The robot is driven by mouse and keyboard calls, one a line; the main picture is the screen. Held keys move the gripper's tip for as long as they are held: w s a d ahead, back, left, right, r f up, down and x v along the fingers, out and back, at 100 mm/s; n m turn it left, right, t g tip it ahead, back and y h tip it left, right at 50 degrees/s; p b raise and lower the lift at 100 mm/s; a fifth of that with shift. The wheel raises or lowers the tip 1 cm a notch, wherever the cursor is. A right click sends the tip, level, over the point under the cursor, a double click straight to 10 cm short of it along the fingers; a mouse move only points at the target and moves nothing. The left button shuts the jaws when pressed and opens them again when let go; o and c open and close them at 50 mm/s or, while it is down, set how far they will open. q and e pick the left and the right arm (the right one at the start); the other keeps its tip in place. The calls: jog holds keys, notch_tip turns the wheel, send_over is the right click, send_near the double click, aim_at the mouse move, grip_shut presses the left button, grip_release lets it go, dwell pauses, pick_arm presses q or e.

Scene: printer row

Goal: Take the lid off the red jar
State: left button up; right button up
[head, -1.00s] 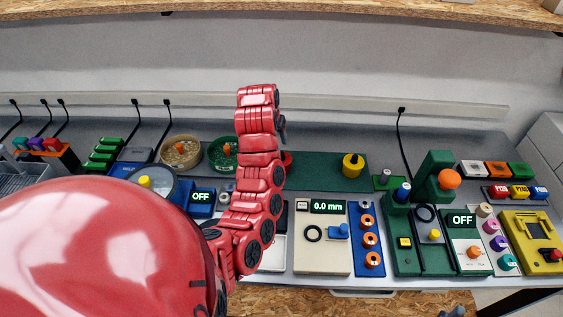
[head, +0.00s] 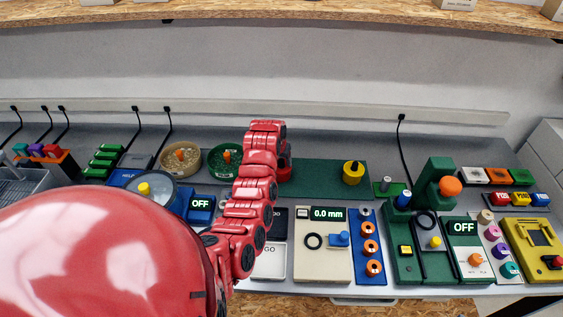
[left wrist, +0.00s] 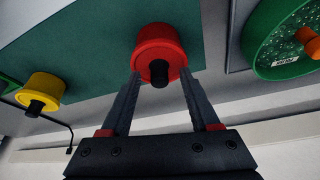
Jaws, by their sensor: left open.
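The red jar (left wrist: 160,48), with a black knob on its lid (left wrist: 159,73), shows in the left wrist view. In the head view the jar (head: 286,172) is partly hidden behind my left arm, on the green mat (head: 322,174). My left gripper (left wrist: 158,76) is open. In the left wrist view its fingertips appear on either side of the knob, overlapping the jar's lower edge. I cannot tell whether they touch it. In the head view its fingers are mostly hidden behind the arm. My right gripper is not in view.
A yellow jar (head: 353,173) with a black knob stands right of the red jar. A green bowl (head: 222,161) and a tan bowl (head: 179,160) stand to its left. Several devices crowd the front of the bench. The mat is clear between the two jars.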

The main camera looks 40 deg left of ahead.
pick_arm(q)
jog(key=shift+f, duration=0.2)
grip_shut()
jog(key=shift+r, duration=0.1)
dwell(0.4)
